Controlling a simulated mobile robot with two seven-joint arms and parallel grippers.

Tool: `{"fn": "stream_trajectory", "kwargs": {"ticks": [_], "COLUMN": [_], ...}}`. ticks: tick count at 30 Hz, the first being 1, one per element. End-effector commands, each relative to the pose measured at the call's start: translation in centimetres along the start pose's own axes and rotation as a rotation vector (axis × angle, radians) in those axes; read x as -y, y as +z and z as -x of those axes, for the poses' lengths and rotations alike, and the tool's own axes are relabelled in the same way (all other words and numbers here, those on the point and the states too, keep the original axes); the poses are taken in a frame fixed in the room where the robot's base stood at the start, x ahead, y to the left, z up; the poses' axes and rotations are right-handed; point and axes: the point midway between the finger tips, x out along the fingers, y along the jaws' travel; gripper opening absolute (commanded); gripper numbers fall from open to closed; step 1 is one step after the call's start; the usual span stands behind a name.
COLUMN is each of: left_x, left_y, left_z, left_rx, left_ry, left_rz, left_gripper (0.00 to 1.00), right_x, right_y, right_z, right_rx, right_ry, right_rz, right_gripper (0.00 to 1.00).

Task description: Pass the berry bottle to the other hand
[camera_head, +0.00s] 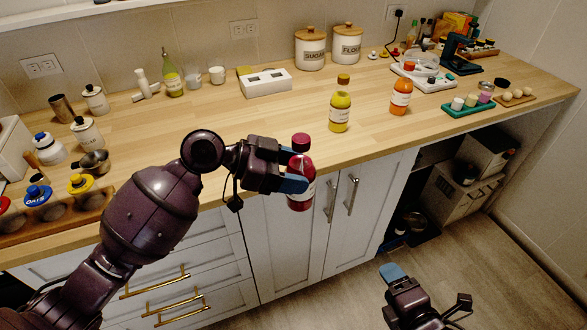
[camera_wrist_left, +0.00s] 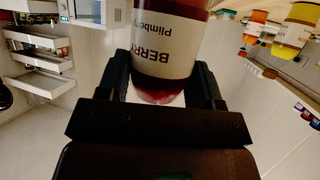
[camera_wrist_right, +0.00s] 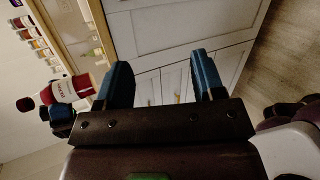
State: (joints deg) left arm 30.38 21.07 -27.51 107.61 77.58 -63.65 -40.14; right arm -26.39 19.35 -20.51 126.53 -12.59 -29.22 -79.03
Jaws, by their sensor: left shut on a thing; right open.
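The berry bottle (camera_head: 301,190) is dark red with a red cap and a white label. My left gripper (camera_head: 296,182) is shut on it and holds it upright in front of the counter's front edge. In the left wrist view the bottle (camera_wrist_left: 168,45) sits between the fingers, its label reading BERRY. My right gripper (camera_wrist_right: 166,84) is open and empty. In the head view it is low at the right (camera_head: 396,285), below and apart from the bottle. The right wrist view shows the bottle (camera_wrist_right: 68,90) at the left, beyond the right fingers.
A yellow bottle (camera_head: 340,108) and an orange bottle (camera_head: 401,97) stand on the wooden counter (camera_head: 240,115). White cabinets (camera_head: 345,215) with handles are below. Canisters and jars line the counter's back and left. The floor (camera_head: 350,290) around the right gripper is clear.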

Motion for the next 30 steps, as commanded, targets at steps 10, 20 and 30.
{"fn": "stream_trajectory", "kwargs": {"ticks": [10, 20, 30], "left_x": [0.0, 0.0, 0.0], "left_y": [-0.1, -0.1, -0.1], "left_z": [0.0, 0.0, 0.0], "left_rx": [-0.001, -0.001, -0.002], "left_ry": [0.000, 0.000, 0.000], "left_rz": [-0.001, -0.001, -0.001], "left_gripper": [0.27, 0.27, 0.27], "right_x": [11.0, 13.3, 13.0], "right_y": [2.3, 3.0, 3.0], "right_z": [1.7, 1.4, 1.3], "right_rx": [0.193, 0.249, 0.252], "right_ry": [-0.136, -0.077, -0.042], "right_rz": [-0.927, -1.550, -1.759], "right_gripper": [0.62, 0.62, 0.62]}}
